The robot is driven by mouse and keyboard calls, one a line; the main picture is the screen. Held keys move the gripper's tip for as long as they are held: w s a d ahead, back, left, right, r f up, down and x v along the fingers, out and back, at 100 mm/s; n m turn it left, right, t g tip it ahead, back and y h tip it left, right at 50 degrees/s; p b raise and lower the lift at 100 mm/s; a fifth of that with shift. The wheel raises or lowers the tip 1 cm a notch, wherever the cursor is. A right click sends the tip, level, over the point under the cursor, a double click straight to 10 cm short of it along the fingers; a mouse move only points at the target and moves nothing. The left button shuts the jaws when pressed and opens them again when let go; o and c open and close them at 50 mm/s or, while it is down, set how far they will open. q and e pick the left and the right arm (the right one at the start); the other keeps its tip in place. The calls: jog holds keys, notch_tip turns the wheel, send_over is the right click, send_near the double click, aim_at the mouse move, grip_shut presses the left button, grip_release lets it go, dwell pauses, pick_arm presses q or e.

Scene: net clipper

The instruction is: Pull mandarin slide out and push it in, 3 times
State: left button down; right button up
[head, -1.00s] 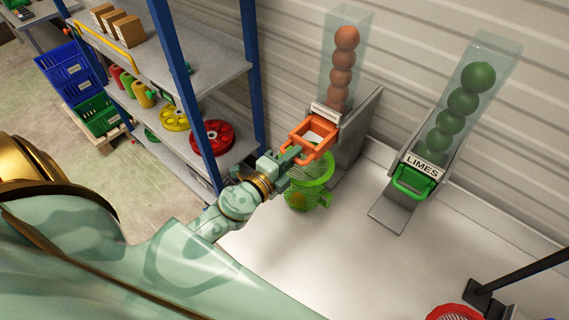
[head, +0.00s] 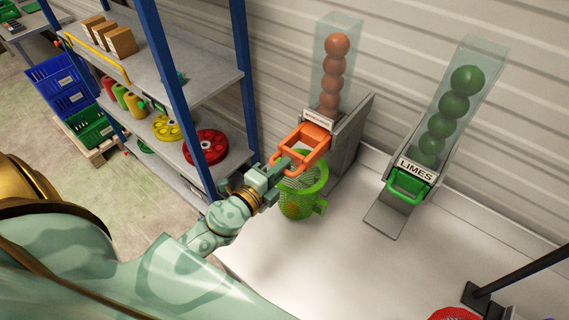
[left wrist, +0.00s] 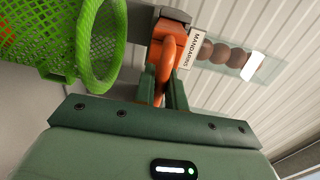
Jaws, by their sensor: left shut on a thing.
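The orange mandarin slide (head: 316,138) sticks out of the foot of a clear tube holding several mandarins (head: 333,64). My left gripper (head: 278,169) is shut on the slide's orange handle loop. The net also shows at the left of the left wrist view (left wrist: 98,45). My right gripper is not in view.
A LIMES dispenser (head: 412,172) with a green handle stands to the right. A shelf rack (head: 240,75) with blue posts is close on the left of my arm. Part of a red basket (head: 455,314) shows at bottom right. The white table surface in front is mostly clear.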

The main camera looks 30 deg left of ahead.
aim_at(310, 143)
pick_arm(q)
jog(key=shift+w+d+f+p, duration=0.15)
jog(key=shift+w+d, duration=0.1)
jog(key=shift+w, duration=1.45)
jog(key=shift+w+d+p, duration=0.15)
jog(key=shift+w+d, duration=0.1)
jog(key=shift+w, duration=1.4)
jog(key=shift+w+d+f+p, duration=0.15)
jog(key=shift+w+d, duration=0.1)
jog(key=shift+w, duration=1.45)
jog(key=shift+s, duration=0.15)
jog(key=shift+s+a+b, duration=0.2)
jog(key=shift+s+a, duration=0.05)
jog(key=shift+s, duration=1.45)
jog(key=shift+s+a+b, duration=0.2)
jog(key=shift+s+b, duration=0.05)
jog(key=shift+s, duration=1.45)
jog(key=shift+s+a+b, duration=0.2)
jog(key=shift+s+a, duration=0.05)
jog(key=shift+s, duration=1.45)
